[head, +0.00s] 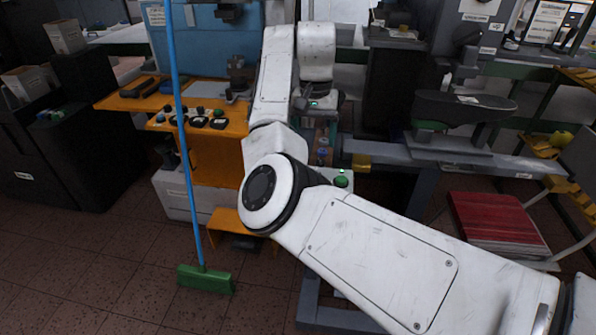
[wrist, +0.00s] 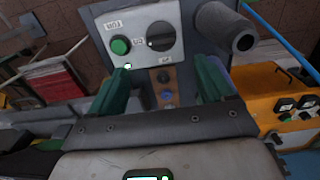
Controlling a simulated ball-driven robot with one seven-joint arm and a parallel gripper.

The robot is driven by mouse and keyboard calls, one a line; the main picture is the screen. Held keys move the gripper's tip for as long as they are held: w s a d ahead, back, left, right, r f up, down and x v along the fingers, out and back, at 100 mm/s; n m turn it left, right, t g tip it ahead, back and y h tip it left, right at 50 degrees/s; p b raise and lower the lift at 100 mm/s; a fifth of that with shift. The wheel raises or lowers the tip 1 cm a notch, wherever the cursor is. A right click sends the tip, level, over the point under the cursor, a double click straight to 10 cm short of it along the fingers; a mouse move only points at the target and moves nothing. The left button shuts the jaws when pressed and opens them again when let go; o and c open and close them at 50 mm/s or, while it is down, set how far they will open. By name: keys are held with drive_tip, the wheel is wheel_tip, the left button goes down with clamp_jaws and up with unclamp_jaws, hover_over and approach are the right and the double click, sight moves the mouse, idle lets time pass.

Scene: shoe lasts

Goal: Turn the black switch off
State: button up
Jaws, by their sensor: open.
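The black switch (wrist: 161,36) is a round dark knob on a pale grey control panel (wrist: 140,14) in the wrist view. A green round button (wrist: 120,46) sits just left of it. My gripper (wrist: 163,66) is open, its two green fingers apart with nothing between them. The fingers point toward the panel, and the switch lies beyond the gap between them, apart from the tips as far as I can tell. In the head view the green button (head: 341,181) shows beside my arm, while the switch is hidden behind the arm.
A grey cylinder (wrist: 226,27) sticks out right of the panel in the wrist view. Small knobs (wrist: 164,86) sit on a brown strip between the fingers. In the head view, an orange bench with switches (head: 200,120) and a blue-handled green broom (head: 206,279) stand left; a red stack (head: 497,222) lies right.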

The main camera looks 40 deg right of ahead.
wheel_tip(320, 180, down, 11)
drive_tip(key=shift+r+p, duration=0.15)
drive_tip(key=shift+p, duration=0.3)
drive_tip(key=shift+c, duration=0.4)
drive_tip(key=c, duration=1)
drive_tip(key=shift+o, duration=0.2)
